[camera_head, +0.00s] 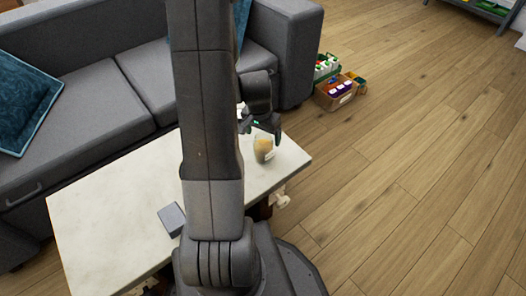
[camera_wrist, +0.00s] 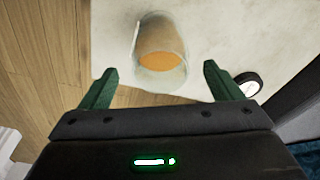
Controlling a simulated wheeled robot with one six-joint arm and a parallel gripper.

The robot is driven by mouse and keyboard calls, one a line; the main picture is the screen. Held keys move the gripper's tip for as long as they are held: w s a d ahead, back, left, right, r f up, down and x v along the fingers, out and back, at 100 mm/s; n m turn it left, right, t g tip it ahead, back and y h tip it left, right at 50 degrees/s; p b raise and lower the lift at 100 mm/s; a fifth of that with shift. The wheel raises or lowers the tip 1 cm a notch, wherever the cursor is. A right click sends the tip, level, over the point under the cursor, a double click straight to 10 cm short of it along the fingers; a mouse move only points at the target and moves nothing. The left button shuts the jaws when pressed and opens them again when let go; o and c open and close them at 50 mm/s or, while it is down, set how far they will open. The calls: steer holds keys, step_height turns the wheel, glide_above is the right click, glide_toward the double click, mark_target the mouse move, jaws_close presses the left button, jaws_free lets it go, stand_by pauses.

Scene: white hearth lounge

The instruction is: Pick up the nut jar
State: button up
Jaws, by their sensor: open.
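The nut jar (camera_head: 263,149) is a clear glass jar with orange-tan contents, standing on the pale table (camera_head: 105,215) near its right end. In the wrist view the jar (camera_wrist: 161,48) is ahead of my gripper (camera_wrist: 158,82), roughly centred between the two green fingers and beyond their tips. My gripper (camera_head: 264,130) is open with nothing between the fingers. In the head view it is just above and beside the jar. My arm hides part of the tabletop.
A grey box-like item (camera_head: 171,219) lies on the table at left of my arm. A round black-and-white object (camera_wrist: 249,84) is close to the right finger. A grey sofa (camera_head: 110,85) stands behind the table. Boxes of goods (camera_head: 338,92) sit on the floor at back right.

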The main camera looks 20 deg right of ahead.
steer(key=f, duration=0.1)
steer(key=f+b, duration=0.1)
steer(key=f, duration=0.1)
steer(key=f+b, duration=0.1)
steer(key=f, duration=0.1)
steer(key=shift+w+d+f, duration=0.1)
steer(key=shift+w+d, duration=0.15)
steer(key=shift+w, duration=0.05)
steer(key=shift+c, duration=0.5)
steer(key=c, duration=1.1)
